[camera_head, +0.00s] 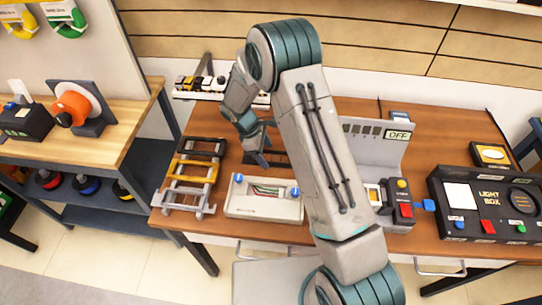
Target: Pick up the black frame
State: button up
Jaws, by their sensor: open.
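A rack of ladder-like frames lies at the left end of the brown table. Its rear part looks like the black frame (205,146), with a yellow frame (192,169) in the middle and a grey frame (180,199) in front. My gripper (264,142) is open, to the right of the black frame and apart from it, above the table. Nothing shows between its fingers. A dark object (279,158) behind my gripper is partly hidden by my arm, and I cannot tell what it is.
A light box with coloured wires (262,197) stands in front of my gripper. A strip of small parts (205,88) lies at the back. A grey device (375,145) and a black light box (488,205) stand right. A wooden bench (85,150) is at left.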

jog(key=shift+d+f, duration=0.15)
jog(key=shift+f, duration=0.15)
jog(key=c, duration=0.9)
jog(key=shift+o, duration=0.2)
jog(key=shift+r, duration=0.1)
notch_tip(320, 180, up, 10)
jog(key=b, duration=0.1)
jog(key=shift+b, duration=0.4)
